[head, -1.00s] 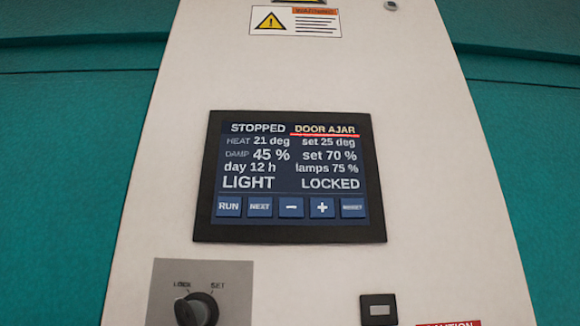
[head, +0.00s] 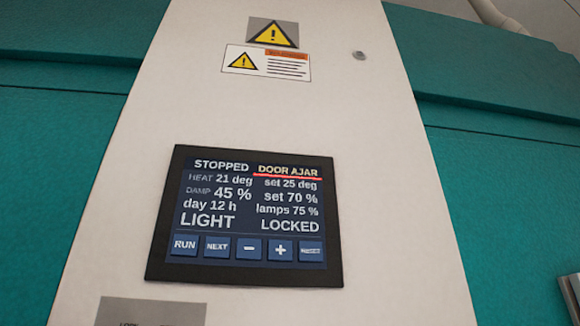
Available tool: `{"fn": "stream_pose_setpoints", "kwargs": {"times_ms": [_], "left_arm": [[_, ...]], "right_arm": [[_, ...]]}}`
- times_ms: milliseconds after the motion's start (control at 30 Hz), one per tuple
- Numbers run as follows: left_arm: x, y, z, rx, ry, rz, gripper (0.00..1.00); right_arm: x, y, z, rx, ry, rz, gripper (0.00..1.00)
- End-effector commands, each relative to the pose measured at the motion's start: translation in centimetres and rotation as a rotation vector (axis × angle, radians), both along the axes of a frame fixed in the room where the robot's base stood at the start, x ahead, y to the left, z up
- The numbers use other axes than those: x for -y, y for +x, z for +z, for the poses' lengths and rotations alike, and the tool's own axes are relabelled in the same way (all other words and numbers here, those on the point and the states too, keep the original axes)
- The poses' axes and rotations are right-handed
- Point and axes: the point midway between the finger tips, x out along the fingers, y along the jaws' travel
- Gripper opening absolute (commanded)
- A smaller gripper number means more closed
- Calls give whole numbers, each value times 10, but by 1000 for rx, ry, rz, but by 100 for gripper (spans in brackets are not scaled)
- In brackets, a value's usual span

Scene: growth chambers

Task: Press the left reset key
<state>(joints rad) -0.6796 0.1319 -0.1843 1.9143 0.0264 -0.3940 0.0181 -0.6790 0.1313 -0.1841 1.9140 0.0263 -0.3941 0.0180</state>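The control screen (head: 247,215) is set in a white panel and reads STOPPED, DOOR AJAR, LIGHT and LOCKED. Along its bottom edge is a row of blue keys: RUN (head: 185,245), NEXT (head: 217,247), minus (head: 249,249), plus (head: 280,251) and a last one (head: 311,251) with lettering too small to read surely, perhaps RESET. The grey plate (head: 150,312) of the key switch shows only its top edge at the bottom; its knob is out of view. Neither of my grippers is in view.
The white panel (head: 400,225) stands between teal walls (head: 50,130). Warning labels (head: 267,62) and a small round fitting (head: 359,55) are above the screen. A pale pipe (head: 495,15) runs at the top right. A partly cut-off object (head: 571,292) shows at the right edge.

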Motion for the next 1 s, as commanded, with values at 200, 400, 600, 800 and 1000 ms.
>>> {"fn": "stream_pose_setpoints", "kwargs": {"times_ms": [200,400,600,800,1000], "left_arm": [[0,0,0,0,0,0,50],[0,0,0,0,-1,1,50],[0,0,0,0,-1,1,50],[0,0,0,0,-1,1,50],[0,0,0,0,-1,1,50]], "right_arm": [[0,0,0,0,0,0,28],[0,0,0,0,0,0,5],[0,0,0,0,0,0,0],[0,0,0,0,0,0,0],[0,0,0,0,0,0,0]]}}
